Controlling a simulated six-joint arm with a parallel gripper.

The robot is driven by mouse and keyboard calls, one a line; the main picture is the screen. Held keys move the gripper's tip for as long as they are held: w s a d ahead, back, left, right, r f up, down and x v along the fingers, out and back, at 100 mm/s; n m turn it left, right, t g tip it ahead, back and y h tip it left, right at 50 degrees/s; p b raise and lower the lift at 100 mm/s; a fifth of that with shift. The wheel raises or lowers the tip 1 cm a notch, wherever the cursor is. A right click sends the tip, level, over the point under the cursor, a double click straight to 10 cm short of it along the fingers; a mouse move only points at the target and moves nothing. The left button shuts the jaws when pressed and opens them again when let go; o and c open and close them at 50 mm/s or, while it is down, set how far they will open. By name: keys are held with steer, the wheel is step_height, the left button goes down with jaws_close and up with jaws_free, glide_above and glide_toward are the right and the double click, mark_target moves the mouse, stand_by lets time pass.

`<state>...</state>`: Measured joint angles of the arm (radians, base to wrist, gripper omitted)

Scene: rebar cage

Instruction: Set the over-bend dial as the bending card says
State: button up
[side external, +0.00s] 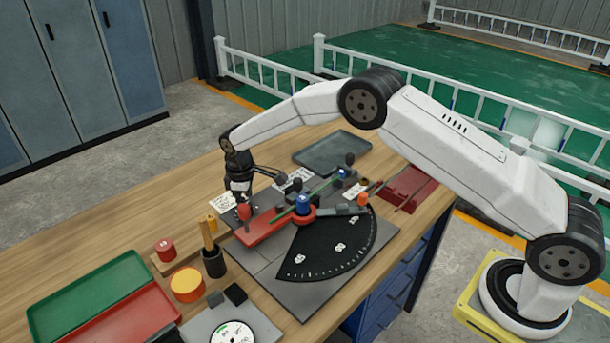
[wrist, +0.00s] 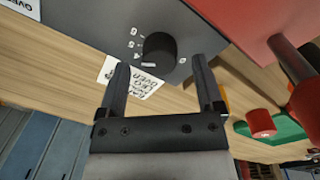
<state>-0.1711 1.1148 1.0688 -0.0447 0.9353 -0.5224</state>
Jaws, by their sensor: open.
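The over-bend dial is a black round knob (wrist: 158,48) on a grey plate (wrist: 90,22) in the wrist view. A pale mark shows on the knob's near edge, and small white figures stand around it, too small to read surely. My gripper (wrist: 161,64) is open, its two fingers on either side of the knob with gaps showing. In the side view my gripper (side external: 240,192) is low over the plate's far left corner and hides the dial. A white card with black writing (wrist: 130,80) lies beside the dial, upside down and partly behind a finger. Which card is the bending card is unclear.
A red bending arm (side external: 262,226) with a red handle knob (side external: 244,212) is close to my gripper. A black angle fan (side external: 325,255) and a blue-topped post (side external: 303,202) stand nearby. Red and green trays (side external: 88,290) are at the front left. Bare wood lies left of the plate.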

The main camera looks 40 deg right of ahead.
steer(key=shift+f, duration=0.65)
jaws_close()
steer(key=shift+m, duration=3)
jaws_free()
